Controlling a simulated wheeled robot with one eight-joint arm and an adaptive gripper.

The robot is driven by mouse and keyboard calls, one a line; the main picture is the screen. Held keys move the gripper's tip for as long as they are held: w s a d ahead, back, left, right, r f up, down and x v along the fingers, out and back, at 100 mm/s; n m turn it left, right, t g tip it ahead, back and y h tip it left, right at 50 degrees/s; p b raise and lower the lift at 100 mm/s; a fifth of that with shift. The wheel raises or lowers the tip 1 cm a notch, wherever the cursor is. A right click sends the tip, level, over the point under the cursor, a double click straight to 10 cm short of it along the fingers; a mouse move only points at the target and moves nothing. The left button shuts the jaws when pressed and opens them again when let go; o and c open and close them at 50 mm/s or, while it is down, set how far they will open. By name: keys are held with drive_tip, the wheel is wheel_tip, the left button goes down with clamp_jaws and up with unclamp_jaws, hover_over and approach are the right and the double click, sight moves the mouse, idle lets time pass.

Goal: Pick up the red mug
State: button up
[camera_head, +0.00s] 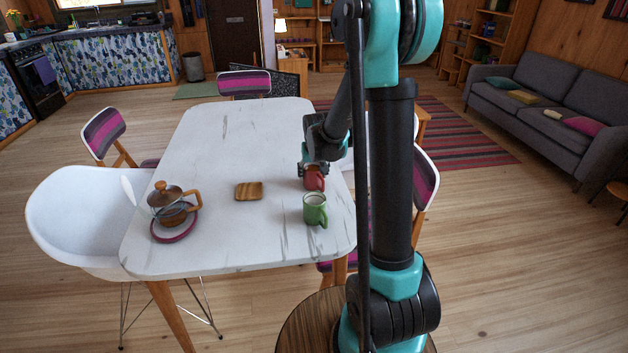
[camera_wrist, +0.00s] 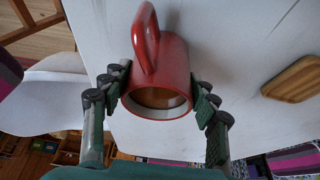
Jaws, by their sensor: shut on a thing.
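The red mug (camera_head: 315,178) is at the right side of the white table (camera_head: 225,150), behind a green mug. My gripper (camera_head: 311,171) is around it from behind, with the arm reaching down from the right. In the wrist view my gripper (camera_wrist: 160,98) has one finger on each side of the red mug (camera_wrist: 167,75), shut on its body. The mug's handle points up in that view, and a brown inside shows at its opening. I cannot tell whether the mug's base touches the table.
A green mug (camera_head: 315,209) stands just in front of the red mug. A square wooden coaster (camera_head: 249,191) lies to the left. A teapot (camera_head: 170,204) sits on a pink-rimmed plate (camera_head: 174,236) further left. Chairs surround the table; its far half is clear.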

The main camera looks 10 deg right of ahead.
drive_tip(key=shift+r, duration=0.1)
idle(0.3)
drive_tip(key=shift+r, duration=9.8)
drive_tip(key=shift+a+r, duration=0.1)
